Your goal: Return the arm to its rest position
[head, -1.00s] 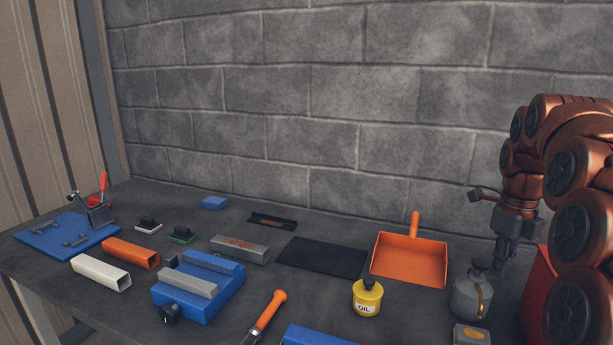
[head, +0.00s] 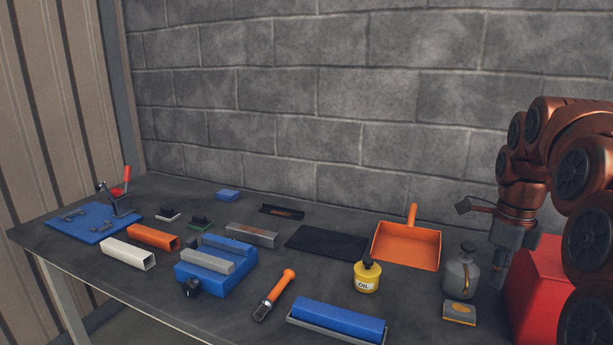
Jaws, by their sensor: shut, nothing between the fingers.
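My copper-coloured arm is folded at the right edge of the head view.
Bare bench lies around the oil pot.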

